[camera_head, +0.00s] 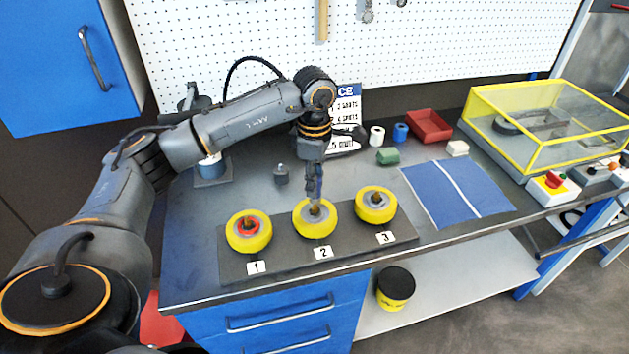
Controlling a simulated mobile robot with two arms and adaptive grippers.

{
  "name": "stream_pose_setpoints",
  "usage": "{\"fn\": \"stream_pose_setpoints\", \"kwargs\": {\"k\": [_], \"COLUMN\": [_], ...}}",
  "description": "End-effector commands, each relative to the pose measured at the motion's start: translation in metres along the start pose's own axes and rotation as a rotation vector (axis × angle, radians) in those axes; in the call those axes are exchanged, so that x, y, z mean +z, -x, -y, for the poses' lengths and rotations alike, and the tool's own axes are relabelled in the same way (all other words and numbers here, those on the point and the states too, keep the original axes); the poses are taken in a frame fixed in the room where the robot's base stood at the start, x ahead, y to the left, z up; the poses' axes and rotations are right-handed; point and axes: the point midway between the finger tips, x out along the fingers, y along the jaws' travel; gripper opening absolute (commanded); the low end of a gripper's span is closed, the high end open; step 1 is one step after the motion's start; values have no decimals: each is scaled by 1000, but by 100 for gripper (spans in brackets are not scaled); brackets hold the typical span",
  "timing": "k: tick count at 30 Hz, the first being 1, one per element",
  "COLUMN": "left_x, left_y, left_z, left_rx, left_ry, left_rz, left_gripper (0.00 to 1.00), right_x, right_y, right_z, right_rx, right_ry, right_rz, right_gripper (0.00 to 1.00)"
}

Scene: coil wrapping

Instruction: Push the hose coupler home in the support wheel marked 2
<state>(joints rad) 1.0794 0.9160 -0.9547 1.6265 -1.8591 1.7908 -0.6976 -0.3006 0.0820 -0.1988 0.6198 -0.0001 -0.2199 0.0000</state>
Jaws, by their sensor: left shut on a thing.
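The support wheel marked 2 (314,228) is a yellow-rimmed wheel with a grey hub. It is the middle of three wheels on a dark base plate (340,258). My left gripper (315,203) points straight down at the hub of wheel 2 and is shut on the hose coupler there. The coupler is mostly hidden between the fingers and the hub, so how deep it sits cannot be told. My right gripper is out of view.
Wheel 1 (262,240), with a red ring at its hub, and wheel 3 (362,210) stand close on either side. A blue mat (440,190) lies right; a yellow-framed clear case (540,165) stands beyond.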

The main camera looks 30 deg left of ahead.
Motion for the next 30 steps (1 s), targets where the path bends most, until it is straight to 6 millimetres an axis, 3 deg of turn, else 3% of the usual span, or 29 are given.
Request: {"fn": "stream_pose_setpoints", "kwargs": {"k": [30], "left_x": [0], "left_y": [-17], "left_z": [0], "left_rx": [0], "left_ry": [0], "left_rz": [0], "left_gripper": [0], "right_x": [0], "right_y": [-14], "right_z": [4], "right_rx": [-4], "right_ry": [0], "right_rz": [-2], "right_gripper": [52]}}
